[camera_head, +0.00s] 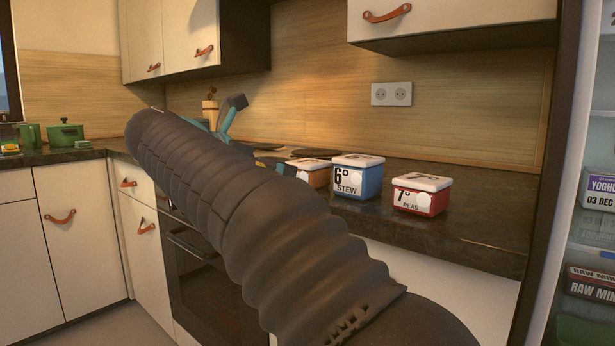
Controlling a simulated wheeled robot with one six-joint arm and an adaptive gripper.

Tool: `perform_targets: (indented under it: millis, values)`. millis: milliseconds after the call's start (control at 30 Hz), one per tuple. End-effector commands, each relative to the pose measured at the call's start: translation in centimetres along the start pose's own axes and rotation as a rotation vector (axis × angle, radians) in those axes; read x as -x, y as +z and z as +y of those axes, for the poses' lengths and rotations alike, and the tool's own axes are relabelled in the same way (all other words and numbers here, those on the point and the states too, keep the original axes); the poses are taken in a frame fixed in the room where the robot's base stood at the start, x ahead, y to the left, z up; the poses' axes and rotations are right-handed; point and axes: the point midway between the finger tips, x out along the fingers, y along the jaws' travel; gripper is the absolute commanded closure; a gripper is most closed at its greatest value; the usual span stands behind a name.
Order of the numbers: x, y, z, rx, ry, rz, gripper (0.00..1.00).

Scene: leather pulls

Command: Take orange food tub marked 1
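A small orange tub (319,179) with a white lid and white label stands on the dark worktop, left of a blue tub. My arm covers part of it, and I cannot read its number. My arm, in a dark ribbed sleeve, crosses the view from lower right to upper left. A teal part with a grey end shows just behind the arm's far end; it looks like part of my gripper (236,104). The rest of the gripper is hidden by the arm, so its opening and anything in it cannot be seen.
A blue tub (357,176) marked 6 STEW and a red tub (421,195) marked 7 PEAS stand right of the orange tub. A fridge (560,180) is at the right. Wall cabinets (450,14) hang above. Worktop right of the red tub is clear.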

Motion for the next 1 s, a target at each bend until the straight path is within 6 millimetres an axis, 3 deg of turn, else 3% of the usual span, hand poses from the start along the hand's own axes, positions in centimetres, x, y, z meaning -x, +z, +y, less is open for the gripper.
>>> perform_targets:
  millis: [100, 300, 667, 1000]
  values:
    - [-2.5, -0.2, -0.1, -0.002, -0.005, 0.001, 0.00]
    - [-5.7, -0.2, 0.0, -0.002, -0.003, 0.001, 0.00]
    - [-7.8, 0.1, 0.1, -0.003, -0.001, 0.003, 0.00]
    - [-12.0, 0.6, 0.4, -0.003, -0.001, 0.002, 0.00]
